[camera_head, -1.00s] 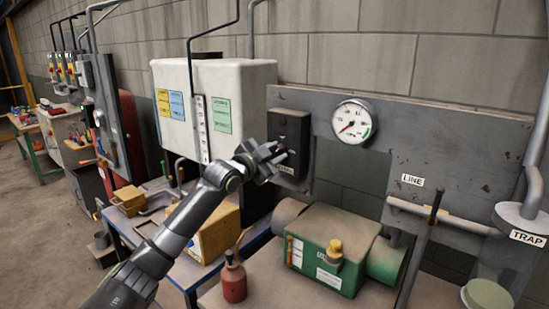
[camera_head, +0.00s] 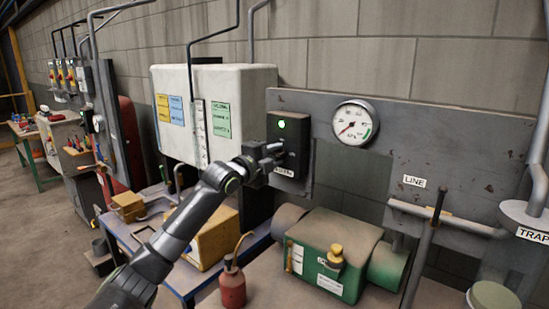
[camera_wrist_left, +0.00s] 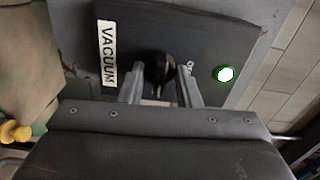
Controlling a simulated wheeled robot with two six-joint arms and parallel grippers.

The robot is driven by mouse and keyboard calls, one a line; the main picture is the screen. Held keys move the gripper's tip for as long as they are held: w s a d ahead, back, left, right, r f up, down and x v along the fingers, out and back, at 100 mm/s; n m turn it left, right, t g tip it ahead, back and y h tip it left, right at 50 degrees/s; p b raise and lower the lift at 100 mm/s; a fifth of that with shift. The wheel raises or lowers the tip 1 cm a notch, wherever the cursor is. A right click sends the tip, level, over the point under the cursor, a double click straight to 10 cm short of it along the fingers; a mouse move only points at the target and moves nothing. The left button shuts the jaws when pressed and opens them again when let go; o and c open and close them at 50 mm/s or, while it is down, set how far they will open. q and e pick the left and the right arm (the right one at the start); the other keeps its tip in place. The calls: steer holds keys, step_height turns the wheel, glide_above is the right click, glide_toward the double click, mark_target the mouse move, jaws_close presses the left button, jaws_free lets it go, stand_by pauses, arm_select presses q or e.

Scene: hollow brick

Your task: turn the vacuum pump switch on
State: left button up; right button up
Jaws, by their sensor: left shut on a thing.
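The vacuum pump switch box (camera_head: 289,130) is a dark box on a grey wall panel, left of the gauge. A green lamp (camera_head: 281,124) glows on its face; it also glows in the left wrist view (camera_wrist_left: 226,74). My left gripper (camera_head: 277,152) is at the lower part of the box face. In the left wrist view, my left gripper (camera_wrist_left: 160,88) is shut on a black switch knob (camera_wrist_left: 160,68), between a label reading VACUUM (camera_wrist_left: 107,53) and the lamp. The knob's exact angle is partly hidden by the fingers. My right gripper is not in view.
A round gauge (camera_head: 355,122) with a red needle is right of the box. A green pump (camera_head: 331,250) and a red oil can (camera_head: 232,284) stand below. A white tank (camera_head: 240,90) is close on the left. LINE pipework (camera_head: 450,218) is at right.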

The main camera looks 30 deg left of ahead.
arm_select(q)
steer(key=shift+f+m, duration=0.1)
steer(key=shift+m, duration=0.3)
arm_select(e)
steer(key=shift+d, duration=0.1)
arm_select(q)
steer(key=o, duration=1)
steer(key=shift+c, duration=0.2)
